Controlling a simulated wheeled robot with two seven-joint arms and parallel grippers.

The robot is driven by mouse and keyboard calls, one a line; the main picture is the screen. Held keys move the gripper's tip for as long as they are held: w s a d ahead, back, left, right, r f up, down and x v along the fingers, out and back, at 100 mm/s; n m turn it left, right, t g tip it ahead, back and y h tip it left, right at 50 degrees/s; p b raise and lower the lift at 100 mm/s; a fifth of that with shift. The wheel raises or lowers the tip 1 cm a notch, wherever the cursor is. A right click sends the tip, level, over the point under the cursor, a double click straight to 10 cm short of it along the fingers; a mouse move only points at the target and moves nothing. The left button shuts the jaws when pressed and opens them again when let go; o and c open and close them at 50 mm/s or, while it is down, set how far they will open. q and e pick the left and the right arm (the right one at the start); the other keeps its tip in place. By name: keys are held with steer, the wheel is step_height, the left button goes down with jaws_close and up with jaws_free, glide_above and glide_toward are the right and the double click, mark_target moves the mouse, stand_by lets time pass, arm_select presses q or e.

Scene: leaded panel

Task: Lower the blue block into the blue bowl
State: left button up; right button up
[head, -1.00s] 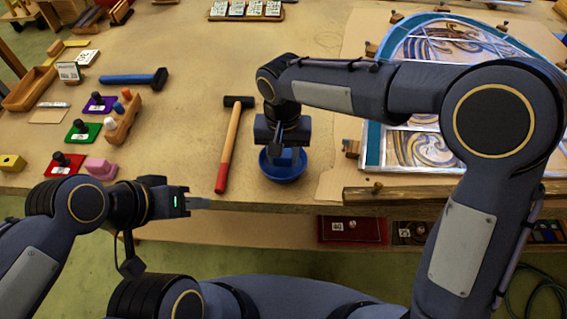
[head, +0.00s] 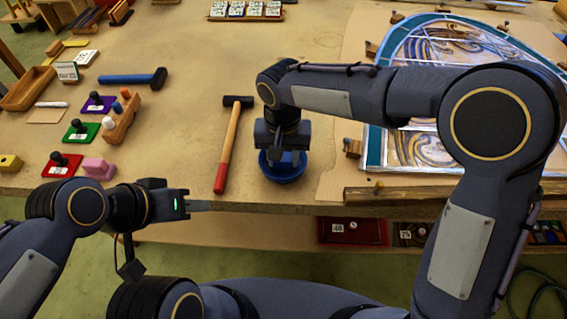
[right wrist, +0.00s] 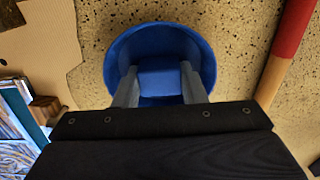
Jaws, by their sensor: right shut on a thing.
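The blue bowl (head: 283,175) stands on the table near its front edge, under my right gripper. My right gripper (head: 285,158) points down over the bowl and is shut on the blue block. In the right wrist view the blue block (right wrist: 160,80) sits between the two grey fingers, inside the outline of the bowl's rim (right wrist: 118,48). I cannot tell whether the block touches the bowl's floor. In the head view the gripper largely hides the block. My left gripper (head: 203,205) is near the table's front edge at the left, away from the bowl; its finger gap does not show clearly.
A hammer with a red and wooden handle (head: 228,146) lies just left of the bowl. A blue hammer (head: 133,77) lies further left, near small coloured blocks with knobs. The leaded panel (head: 430,50) lies to the right, partly behind my right arm.

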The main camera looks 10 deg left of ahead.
steer(key=shift+f, duration=0.1)
steer(key=o, duration=1)
steer(key=shift+r, duration=3.95)
steer(key=s+d+r+m+t+y, duration=0.1)
steer(key=s+d+r+y, duration=0.15)
steer(key=d, duration=0.75)
steer(key=s+d+r+t+y, duration=0.1)
steer(key=s+d, duration=0.2)
steer(key=d, duration=0.6)
steer(key=s+d+f+t, duration=0.1)
steer(key=s+d, duration=0.1)
steer(key=s, duration=0.2)
steer(key=s+d+f+m+t, duration=0.1)
steer(key=s+d+f, duration=0.1)
steer(key=s+d, duration=0.1)
steer(key=s+d+f+t, duration=0.1)
steer(key=s+d+f, duration=0.1)
steer(key=s, duration=0.3)
steer(key=shift+d+m+t, duration=0.15)
steer(key=shift+m+t, duration=0.15)
